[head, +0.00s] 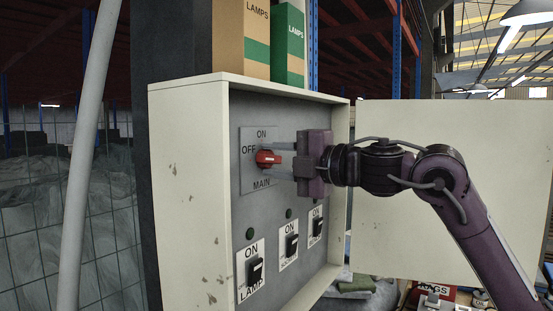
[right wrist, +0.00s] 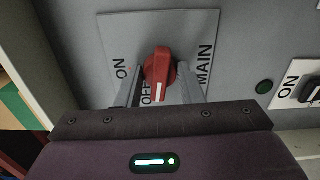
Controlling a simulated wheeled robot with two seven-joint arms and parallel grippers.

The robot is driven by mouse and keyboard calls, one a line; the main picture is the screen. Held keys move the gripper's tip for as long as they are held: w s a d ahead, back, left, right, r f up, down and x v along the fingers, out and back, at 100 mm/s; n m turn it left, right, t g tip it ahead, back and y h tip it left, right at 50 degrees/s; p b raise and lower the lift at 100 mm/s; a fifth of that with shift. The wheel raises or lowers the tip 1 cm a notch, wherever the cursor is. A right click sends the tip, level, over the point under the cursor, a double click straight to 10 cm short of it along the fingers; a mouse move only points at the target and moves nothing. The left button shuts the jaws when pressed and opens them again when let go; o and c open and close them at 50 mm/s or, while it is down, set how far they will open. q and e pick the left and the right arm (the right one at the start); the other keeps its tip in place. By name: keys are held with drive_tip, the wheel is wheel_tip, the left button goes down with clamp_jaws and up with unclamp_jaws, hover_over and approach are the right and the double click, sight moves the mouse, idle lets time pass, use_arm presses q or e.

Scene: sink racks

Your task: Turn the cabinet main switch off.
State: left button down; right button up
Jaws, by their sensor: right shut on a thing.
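The main switch is a red knob (head: 268,158) on a grey plate (head: 246,180) marked ON, OFF and MAIN inside the open cabinet (head: 188,190). The knob also shows in the right wrist view (right wrist: 158,66), where its white line points towards the OFF label. In the head view the knob lies level, towards OFF. My right gripper (head: 278,158) reaches in from the right, one finger on each side of the knob, shut on it. The fingers partly cover the OFF label in the wrist view. My left gripper is not in view.
Below are smaller black switches (head: 255,271) on ON labels, with green lamps (head: 250,233) above them. The cabinet door (head: 400,225) stands open on the right, behind my right arm. Boxes marked LAMPS (head: 289,45) stand on top of the cabinet.

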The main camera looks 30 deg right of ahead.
drive_tip(key=shift+n, duration=0.7)
drive_tip(key=shift+f+n, duration=0.1)
drive_tip(key=shift+n, duration=0.2)
drive_tip(key=o, duration=1)
